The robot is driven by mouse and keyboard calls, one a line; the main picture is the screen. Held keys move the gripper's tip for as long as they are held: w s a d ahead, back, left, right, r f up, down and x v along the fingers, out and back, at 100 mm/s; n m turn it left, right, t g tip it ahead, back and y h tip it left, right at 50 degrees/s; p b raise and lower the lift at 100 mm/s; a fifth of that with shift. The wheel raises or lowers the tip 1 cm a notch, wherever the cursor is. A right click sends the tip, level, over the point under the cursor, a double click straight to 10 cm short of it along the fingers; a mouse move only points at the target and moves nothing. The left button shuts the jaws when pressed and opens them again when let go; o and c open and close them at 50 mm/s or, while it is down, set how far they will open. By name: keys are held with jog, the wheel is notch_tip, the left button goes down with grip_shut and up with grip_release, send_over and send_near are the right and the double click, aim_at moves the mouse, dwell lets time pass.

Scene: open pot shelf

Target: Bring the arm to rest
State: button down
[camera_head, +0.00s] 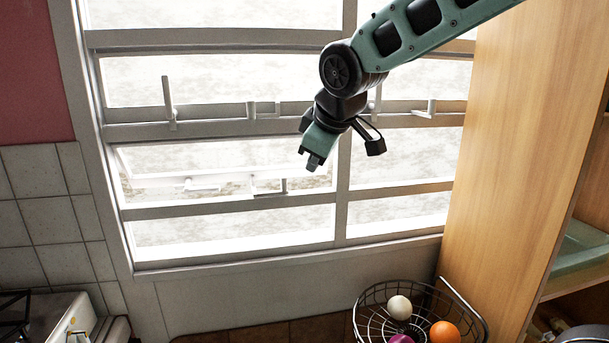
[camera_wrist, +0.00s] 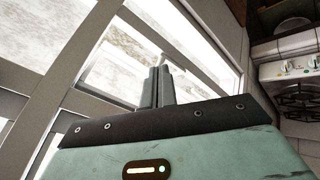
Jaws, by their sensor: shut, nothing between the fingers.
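My gripper (camera_head: 315,161) hangs in front of the window in the head view, its fingers pointing down and a little left. The arm reaches in from the upper right. In the wrist view my gripper (camera_wrist: 157,75) shows its two dark fingers together, with nothing between them. The fingers stand in front of the window frame, and I cannot tell how far they are from it.
The window (camera_head: 240,200) has several latches and a tilted pane. A wire basket (camera_head: 365,300) with round items stands below right. A wooden cabinet (camera_head: 510,130) rises at the right. A stove (camera_head: 60,318) is at lower left, also in the wrist view (camera_wrist: 290,68).

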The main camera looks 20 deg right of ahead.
jog(key=shift+s+d+r, duration=0.25)
jog(key=shift+s+r, duration=0.2)
jog(key=shift+r, duration=0.25)
jog(key=s+a+f+g+y, duration=0.1)
jog(key=s+a+f+g, duration=0.3)
jog(key=s+a+f, duration=0.8)
jog(key=s+f+g, duration=0.1)
jog(key=s+f, duration=0.1)
jog(key=s, duration=0.3)
jog(key=s+f+g, duration=0.1)
jog(key=s+f, duration=0.1)
jog(key=s, duration=0.3)
jog(key=s+a+f+g, duration=0.1)
jog(key=s+f, duration=0.1)
jog(key=s, duration=0.4)
jog(key=shift+f+m, duration=0.4)
jog(key=shift+a, duration=0.1)
